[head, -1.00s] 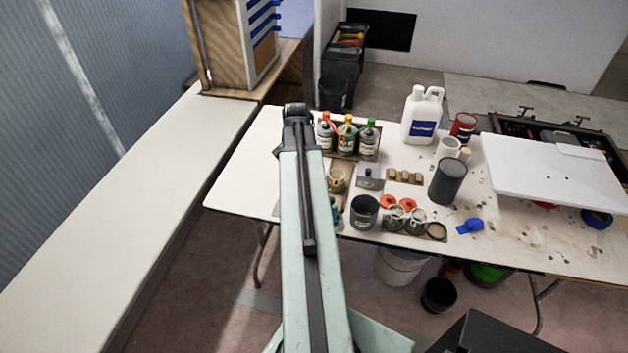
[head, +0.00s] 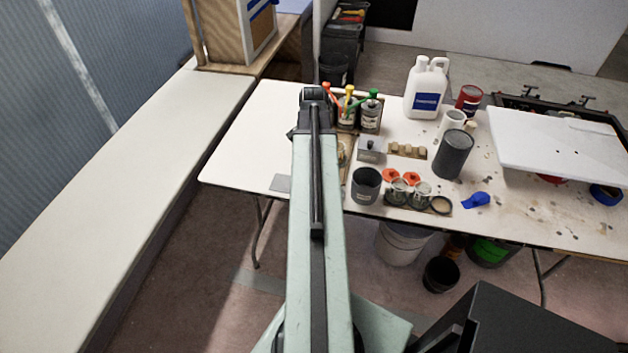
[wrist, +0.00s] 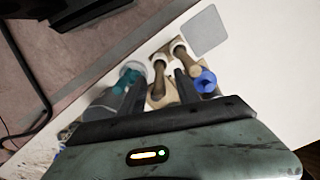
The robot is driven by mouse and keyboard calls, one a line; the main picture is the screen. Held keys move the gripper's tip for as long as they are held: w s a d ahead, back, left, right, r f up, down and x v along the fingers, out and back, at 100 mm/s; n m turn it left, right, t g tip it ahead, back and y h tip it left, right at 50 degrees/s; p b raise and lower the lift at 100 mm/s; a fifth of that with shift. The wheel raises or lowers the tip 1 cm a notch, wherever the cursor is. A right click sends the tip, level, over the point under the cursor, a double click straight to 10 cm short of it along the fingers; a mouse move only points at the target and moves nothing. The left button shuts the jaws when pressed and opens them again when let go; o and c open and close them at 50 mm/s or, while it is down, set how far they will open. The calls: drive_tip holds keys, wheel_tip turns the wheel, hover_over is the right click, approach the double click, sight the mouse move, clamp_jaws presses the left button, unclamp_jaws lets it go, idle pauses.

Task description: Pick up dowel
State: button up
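In the wrist view, two wooden rods stand in a pale wooden holder (wrist: 166,101): a darker brown rod (wrist: 158,78) and a rod with a rounded top (wrist: 181,55). I cannot tell which is the dowel. My gripper (wrist: 155,82) is open, with its dark fingers spread and the darker rod showing between them. I cannot tell its height above the rod. A teal item (wrist: 130,76) is by the left finger, and a blue round piece (wrist: 207,82) is just right of the right finger. In the head view, my arm hides the fingers and most of the holder.
Bottles with coloured tops (head: 371,112), a grey block (head: 371,149), a dark cup (head: 366,186) and glass jars (head: 408,192) stand close right of my arm on the white table (head: 245,150). A white jug (head: 425,88) is farther back. The table's left part is mostly clear.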

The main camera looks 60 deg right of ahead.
drive_tip(key=shift+f, duration=0.9)
clamp_jaws()
drive_tip(key=shift+r, duration=0.15)
